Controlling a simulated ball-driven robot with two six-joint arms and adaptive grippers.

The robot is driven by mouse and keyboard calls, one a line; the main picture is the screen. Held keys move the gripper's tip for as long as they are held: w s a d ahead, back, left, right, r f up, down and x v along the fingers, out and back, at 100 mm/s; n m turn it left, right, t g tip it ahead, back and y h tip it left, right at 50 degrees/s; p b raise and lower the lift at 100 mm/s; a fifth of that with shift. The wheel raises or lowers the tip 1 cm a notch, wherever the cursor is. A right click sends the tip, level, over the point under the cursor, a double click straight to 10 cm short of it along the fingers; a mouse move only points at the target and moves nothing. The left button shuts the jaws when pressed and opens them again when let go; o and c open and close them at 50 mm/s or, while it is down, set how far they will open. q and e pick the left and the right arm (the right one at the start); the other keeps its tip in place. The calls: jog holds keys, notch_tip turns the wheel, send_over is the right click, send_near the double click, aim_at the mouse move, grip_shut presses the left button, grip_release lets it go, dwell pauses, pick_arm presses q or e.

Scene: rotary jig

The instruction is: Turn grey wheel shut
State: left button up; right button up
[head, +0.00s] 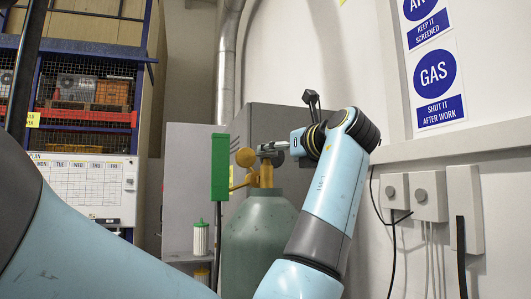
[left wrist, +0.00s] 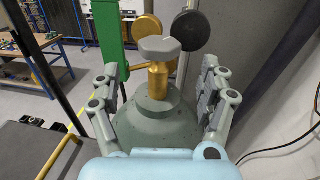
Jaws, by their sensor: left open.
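The grey wheel (left wrist: 158,48) sits on top of the brass valve (left wrist: 158,80) of a green gas cylinder (left wrist: 135,118). In the left wrist view my left gripper (left wrist: 158,72) is open, one finger on each side of the wheel and valve, with gaps on both sides. In the head view the left gripper (head: 272,147) is at the top of the cylinder (head: 258,240), and the wheel is hard to separate from it. A brass gauge (head: 245,157) and the brass valve (head: 266,174) show beside and below it. My right gripper is not in view.
A green post (head: 219,167) stands just left of the valve. A dark round gauge (left wrist: 192,32) is behind the wheel. A grey cabinet (head: 280,122) and wall boxes (head: 428,196) with cables are nearby.

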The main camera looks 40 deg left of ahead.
aim_at(266, 157)
pick_arm(q)
jog(key=p+x, duration=0.1)
jog(key=x, duration=0.6)
jog(key=shift+s+p, duration=0.1)
jog(key=shift+p, duration=0.2)
jog(key=shift+w+a, duration=0.2)
jog(key=shift+a, duration=0.35)
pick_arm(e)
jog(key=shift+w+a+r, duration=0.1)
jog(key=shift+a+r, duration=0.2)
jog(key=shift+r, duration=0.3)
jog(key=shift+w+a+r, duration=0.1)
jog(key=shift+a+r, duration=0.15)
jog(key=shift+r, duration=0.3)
pick_arm(q)
jog(key=shift+f, duration=0.1)
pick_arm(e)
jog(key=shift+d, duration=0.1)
